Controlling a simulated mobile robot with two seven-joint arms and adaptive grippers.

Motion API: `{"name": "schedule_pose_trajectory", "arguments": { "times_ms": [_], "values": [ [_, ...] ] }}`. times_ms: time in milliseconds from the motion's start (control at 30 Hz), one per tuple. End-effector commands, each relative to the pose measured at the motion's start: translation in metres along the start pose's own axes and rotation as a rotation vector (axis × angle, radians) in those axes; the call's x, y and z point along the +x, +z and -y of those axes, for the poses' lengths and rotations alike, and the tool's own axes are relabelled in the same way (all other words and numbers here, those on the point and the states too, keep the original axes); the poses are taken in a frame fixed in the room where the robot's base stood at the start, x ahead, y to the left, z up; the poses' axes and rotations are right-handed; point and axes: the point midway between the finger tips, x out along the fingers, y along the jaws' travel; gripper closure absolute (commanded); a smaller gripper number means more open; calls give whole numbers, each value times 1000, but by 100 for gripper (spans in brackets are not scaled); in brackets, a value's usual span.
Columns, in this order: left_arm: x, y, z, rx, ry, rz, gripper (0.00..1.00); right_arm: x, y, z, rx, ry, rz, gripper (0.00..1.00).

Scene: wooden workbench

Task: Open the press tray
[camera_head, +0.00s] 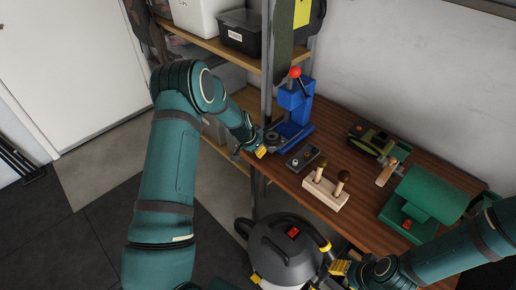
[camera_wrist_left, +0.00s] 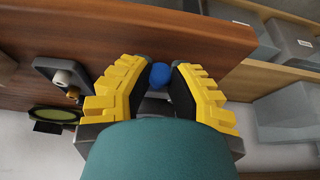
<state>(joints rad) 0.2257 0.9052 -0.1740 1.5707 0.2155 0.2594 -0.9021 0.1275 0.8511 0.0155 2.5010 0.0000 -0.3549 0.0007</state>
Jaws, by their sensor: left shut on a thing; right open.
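The blue press (camera_head: 295,101) stands upright at the left end of the wooden workbench (camera_head: 372,225), with a red ball on its lever at the top. My left gripper (camera_head: 262,151) is at the bench edge in front of the press base. In the left wrist view its yellow fingers (camera_wrist_left: 160,88) are closed around a small blue knob (camera_wrist_left: 160,74), in front of the bench edge. The tray itself is mostly hidden behind the gripper and wrist. My right gripper (camera_head: 339,268) is open and empty, low beside the bench's front edge.
A dark plate with knobs (camera_head: 302,158), a wooden block with pegs (camera_head: 326,189), a green power tool (camera_head: 375,142) and a green machine (camera_head: 424,197) stand on the bench. A vacuum cleaner (camera_head: 285,250) stands below the front edge. Shelves with bins (camera_head: 240,32) are behind the left arm.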

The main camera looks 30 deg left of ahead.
Motion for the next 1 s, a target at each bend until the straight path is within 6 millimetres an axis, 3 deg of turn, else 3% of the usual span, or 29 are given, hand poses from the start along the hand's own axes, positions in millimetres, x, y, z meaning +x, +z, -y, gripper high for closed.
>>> {"name": "schedule_pose_trajectory", "arguments": {
  "times_ms": [100, 133, 200, 233, 667, 1000],
  "values": [
    [0, 1, 1, -1, -2, 1, 100, 0, 0, 0, 0, 0, 0, 53],
    [0, 1, 1, -1, -2, 1, 76, 0, 0, 0, 0, 0, 0, 53],
    [0, 1, 1, -1, -1, 1, 51, 0, 0, 0, 0, 0, 0, 53],
    [0, 1, 1, -1, -1, 1, 46, 0, 0, 0, 0, 0, 0, 53],
    [-9, -1, 0, 0, -1, -2, 46, 0, 0, 0, 0, 0, 0, 53],
    [-72, -1, 0, 1, -2, -3, 46, 0, 0, 0, 0, 0, 0, 53]
  ]
}}
